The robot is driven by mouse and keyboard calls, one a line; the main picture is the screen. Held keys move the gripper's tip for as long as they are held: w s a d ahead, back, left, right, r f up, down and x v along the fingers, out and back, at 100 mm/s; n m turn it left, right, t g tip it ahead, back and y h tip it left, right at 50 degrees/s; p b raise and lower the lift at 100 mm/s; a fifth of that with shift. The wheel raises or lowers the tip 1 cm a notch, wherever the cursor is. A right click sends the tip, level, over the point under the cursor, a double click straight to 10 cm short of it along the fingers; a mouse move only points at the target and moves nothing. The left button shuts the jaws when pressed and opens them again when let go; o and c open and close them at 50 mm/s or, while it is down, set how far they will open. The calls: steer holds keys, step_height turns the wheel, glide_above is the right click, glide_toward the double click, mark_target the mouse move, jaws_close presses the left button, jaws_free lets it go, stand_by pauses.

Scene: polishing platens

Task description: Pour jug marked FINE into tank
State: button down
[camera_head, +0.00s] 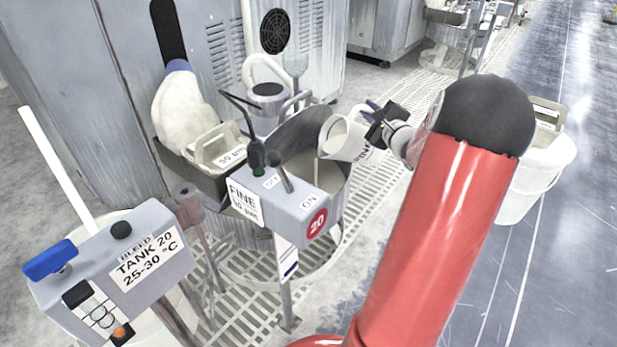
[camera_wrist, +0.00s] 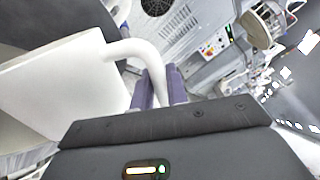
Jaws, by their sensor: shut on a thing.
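A white jug (camera_head: 345,138) with dark lettering, partly reading FINE, is tilted over the open round tank (camera_head: 335,183). A thin pale stream falls from its lip into the tank. My gripper (camera_head: 374,120) is shut on the jug's handle, at the right of the tank rim. In the wrist view the purple fingers of my gripper (camera_wrist: 160,88) close around the white handle (camera_wrist: 142,50), and the jug's pale wall (camera_wrist: 60,85) fills the left. A grey box with a FINE label (camera_head: 243,203) stands in front of the tank and hides part of it.
Another pale jug (camera_head: 217,148) sits in a tray left of the tank. A grey control box labelled TANK 20 (camera_head: 120,265) stands front left. A white bucket (camera_head: 525,195) with a container on top stands right, behind my arm. Grey cabinets line the back.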

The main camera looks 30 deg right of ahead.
steer(key=shift+w+a+r+n, duration=0.1)
steer(key=shift+a+r+n, duration=0.15)
steer(key=shift+a+n, duration=0.25)
stand_by(1.2)
steer(key=shift+w+a+f+n, duration=0.1)
steer(key=shift+a+f+n, duration=0.2)
steer(key=shift+a+n, duration=0.15)
steer(key=shift+a+f+n, duration=0.25)
steer(key=shift+a+n, duration=0.1)
steer(key=shift+a, duration=0.15)
stand_by(1.8)
